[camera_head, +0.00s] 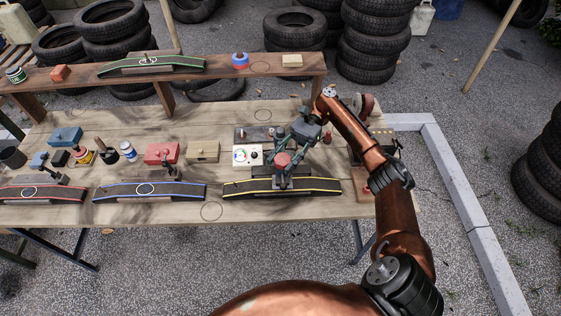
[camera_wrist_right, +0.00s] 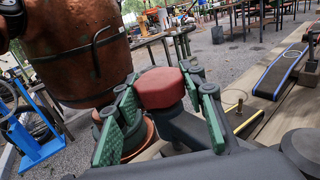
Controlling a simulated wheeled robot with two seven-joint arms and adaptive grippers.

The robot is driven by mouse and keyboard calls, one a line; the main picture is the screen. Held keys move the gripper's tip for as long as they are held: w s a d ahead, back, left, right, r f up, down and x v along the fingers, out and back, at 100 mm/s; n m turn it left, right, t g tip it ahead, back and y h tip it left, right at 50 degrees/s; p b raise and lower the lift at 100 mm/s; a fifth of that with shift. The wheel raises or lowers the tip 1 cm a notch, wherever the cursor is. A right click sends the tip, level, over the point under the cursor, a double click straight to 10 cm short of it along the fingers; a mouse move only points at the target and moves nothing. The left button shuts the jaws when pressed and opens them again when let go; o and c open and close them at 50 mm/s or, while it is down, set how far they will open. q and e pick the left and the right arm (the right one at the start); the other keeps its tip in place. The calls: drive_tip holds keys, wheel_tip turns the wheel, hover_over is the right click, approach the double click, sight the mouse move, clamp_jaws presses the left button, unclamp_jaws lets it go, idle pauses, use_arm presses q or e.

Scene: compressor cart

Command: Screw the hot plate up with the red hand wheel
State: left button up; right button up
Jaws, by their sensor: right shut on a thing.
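The red hand wheel (camera_head: 282,160) is above the yellow-edged strip (camera_head: 240,189) at the right of the bench. My right gripper (camera_head: 289,150) reaches it from above and is shut on it. In the right wrist view the red wheel (camera_wrist_right: 160,87) is a faceted knob on a dark post, between the green finger pads. The hot plate cannot be made out clearly; the gripper and wheel cover the middle of the strip. My left gripper is not in view.
A white box with dials (camera_head: 247,155) stands close left of the gripper. A tan box (camera_head: 203,151), a red box (camera_head: 164,153) and the blue-edged strip (camera_head: 115,192) lie further left. A raised shelf (camera_head: 220,72) runs along the back.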

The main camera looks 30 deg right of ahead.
sight(282, 157)
idle(0.3)
drive_tip(key=o, duration=1.2)
drive_tip(key=shift+f, duration=0.1)
wheel_tip(282, 157, up, 10)
drive_tip(key=shift+w+r, duration=0.1)
